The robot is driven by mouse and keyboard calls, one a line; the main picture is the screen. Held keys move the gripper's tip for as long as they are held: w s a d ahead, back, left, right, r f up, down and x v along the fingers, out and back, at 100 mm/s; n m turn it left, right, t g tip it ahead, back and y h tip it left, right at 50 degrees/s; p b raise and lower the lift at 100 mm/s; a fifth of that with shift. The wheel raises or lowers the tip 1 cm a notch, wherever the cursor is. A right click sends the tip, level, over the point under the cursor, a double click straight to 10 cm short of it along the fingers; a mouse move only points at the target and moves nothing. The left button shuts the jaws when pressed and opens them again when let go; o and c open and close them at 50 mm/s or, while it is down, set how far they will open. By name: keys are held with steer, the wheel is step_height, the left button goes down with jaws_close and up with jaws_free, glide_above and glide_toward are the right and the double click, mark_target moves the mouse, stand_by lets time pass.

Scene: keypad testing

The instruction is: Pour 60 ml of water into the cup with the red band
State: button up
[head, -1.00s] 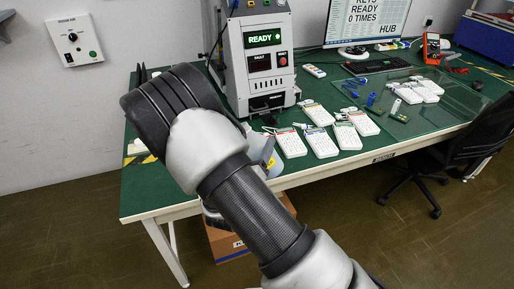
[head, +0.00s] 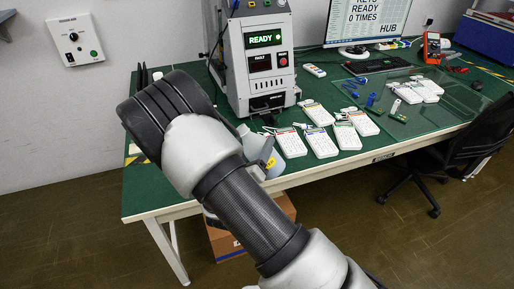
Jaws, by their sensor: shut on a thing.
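No cup with a red band and no water can be made out in the head view. My arm crosses the picture and covers the left part of the green table (head: 150,195).
A test machine (head: 262,90) reading READY stands behind the arm. Several white keypads (head: 320,142) lie right of it. A monitor (head: 366,22) and keyboard (head: 377,66) are at the back. A black chair (head: 470,140) is at the right, a cardboard box (head: 228,243) below the table.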

steer(key=shift+s+d+f+n+p, duration=0.15)
steer(key=shift+d+f+n+p, duration=0.2)
steer(key=shift+n+p, duration=0.5)
steer(key=shift+s+d+f+n+p, duration=0.1)
steer(key=shift+d+f+n+p, duration=0.25)
steer(key=shift+n+p, duration=0.5)
stand_by(2.3)
steer(key=shift+s+d+f+n+p, duration=0.15)
steer(key=shift+f+n+p, duration=0.25)
steer(key=shift+n, duration=0.4)
steer(key=shift+d+f+n+p, duration=0.1)
steer(key=shift+f+n+p, duration=0.25)
steer(key=shift+n, duration=0.45)
stand_by(1.2)
steer(key=shift+r+n+p, duration=0.4)
steer(key=shift+p, duration=0.25)
stand_by(0.5)
